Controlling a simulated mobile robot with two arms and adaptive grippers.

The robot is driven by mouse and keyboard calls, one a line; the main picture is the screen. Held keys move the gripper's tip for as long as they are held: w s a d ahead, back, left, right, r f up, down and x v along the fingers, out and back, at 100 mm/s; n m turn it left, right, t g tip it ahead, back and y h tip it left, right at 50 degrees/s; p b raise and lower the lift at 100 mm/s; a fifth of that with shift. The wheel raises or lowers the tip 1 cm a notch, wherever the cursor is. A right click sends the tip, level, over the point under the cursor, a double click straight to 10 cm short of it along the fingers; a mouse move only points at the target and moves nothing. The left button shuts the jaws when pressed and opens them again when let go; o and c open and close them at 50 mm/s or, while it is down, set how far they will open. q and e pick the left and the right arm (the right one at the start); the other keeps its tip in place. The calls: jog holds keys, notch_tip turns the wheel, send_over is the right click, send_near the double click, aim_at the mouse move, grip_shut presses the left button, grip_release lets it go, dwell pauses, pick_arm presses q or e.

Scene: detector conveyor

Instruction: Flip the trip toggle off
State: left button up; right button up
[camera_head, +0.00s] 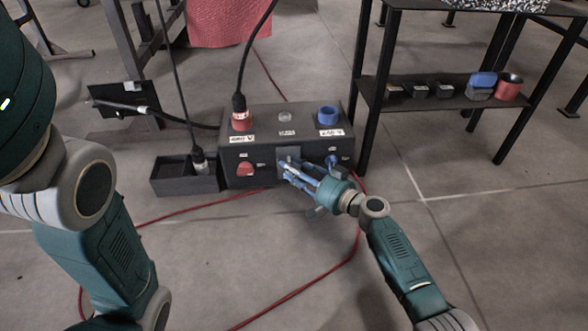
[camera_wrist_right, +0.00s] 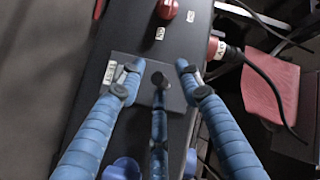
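The dark control box (camera_head: 262,146) stands on the floor. A grey square plate (camera_head: 289,153) is on its front face, and it also shows in the right wrist view (camera_wrist_right: 177,101). My right gripper (camera_head: 287,170) is at this plate, with its blue fingers pointing at it. In the right wrist view my right gripper (camera_wrist_right: 156,78) has its outer fingers spread apart over the plate, with the third finger between them. I cannot make out the trip toggle apart from the fingers, nor whether they touch it. My left arm shows at the left of the head view, but its gripper does not.
The box carries a red knob (camera_head: 245,169), a red plug (camera_head: 240,119) with a black cable and a blue socket (camera_head: 329,116). A black open tray (camera_head: 187,184) stands to its left. A dark shelf (camera_head: 440,103) stands at right. Red cable (camera_head: 301,292) lies on the floor.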

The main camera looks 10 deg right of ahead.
jog(key=shift+d+r, duration=0.15)
dwell(0.3)
jog(key=v, duration=1.2)
